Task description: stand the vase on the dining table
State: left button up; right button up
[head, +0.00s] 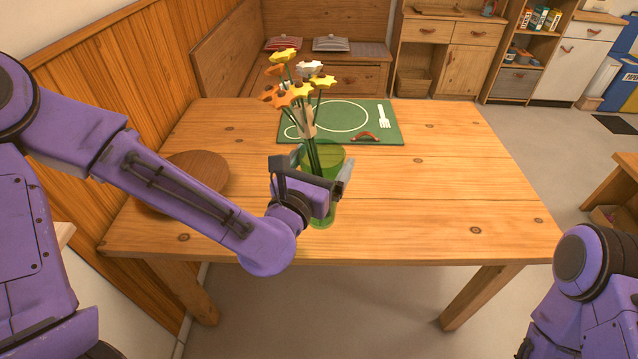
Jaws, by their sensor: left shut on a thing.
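The vase (328,158) is green and see-through, with several yellow, orange and white flowers (297,88) on dark stems standing up out of it. My left gripper (338,182) is shut on the vase and hides part of its middle. The vase is upright over the near middle part of the wooden dining table (430,205). I cannot tell whether its base touches the tabletop. My right arm shows at the lower right, but its gripper is not in view.
A green placemat (390,132) with a plate and fork pattern lies behind the vase. A round brown wooden board (197,176) lies at the table's left, partly behind my left arm. The table's right half is clear. A wooden bench (225,60) stands behind.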

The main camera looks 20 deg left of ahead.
aim_at(320, 155)
pick_arm(q)
jog(key=shift+w+f+b, duration=0.1)
jog(key=shift+f+b, duration=0.1)
jog(key=shift+b, duration=0.15)
jog(key=shift+w+r, duration=0.1)
jog(key=w, duration=0.1)
jog(key=w+a+f, duration=0.1)
jog(key=w, duration=0.1)
jog(key=w+f+p, duration=0.1)
jog(key=shift+w+a, duration=0.15)
jog(key=shift+a, duration=0.2)
jog(key=w+a+f, duration=0.1)
jog(key=w+f, duration=0.3)
jog(key=f, duration=0.4)
jog(key=shift+w+a+f, duration=0.25)
jog(key=shift+a+f, duration=0.05)
jog(key=shift+f, duration=0.1)
